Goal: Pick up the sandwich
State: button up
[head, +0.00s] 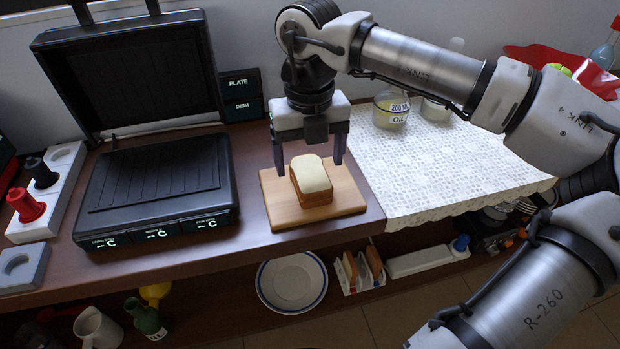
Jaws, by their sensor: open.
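The sandwich (311,181) is a small block of bread with a pale top and brown sides. It lies on a light wooden cutting board (277,214) at the counter's front edge. My gripper (308,166) points down just above and behind the sandwich. Its two dark fingers are spread wide, one to the left of the sandwich and one to the right. The gripper is open and holds nothing. I cannot tell from this view whether the fingertips reach down beside the bread.
An open contact grill (155,188) stands left of the board, its lid raised. A lace cloth (440,175) with an oil jar (391,110) lies to the right. Red and black plugs sit in holders at far left. A plate (291,283) and bread rack are on the shelf below.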

aim_at(310, 172)
notch_tip(310, 172, down, 4)
jog(key=shift+c, duration=0.4)
jog(key=c, duration=1)
jog(key=shift+r, duration=0.2)
notch_tip(310, 172, up, 20)
jog(key=p, duration=0.2)
jog(key=shift+f, duration=0.15)
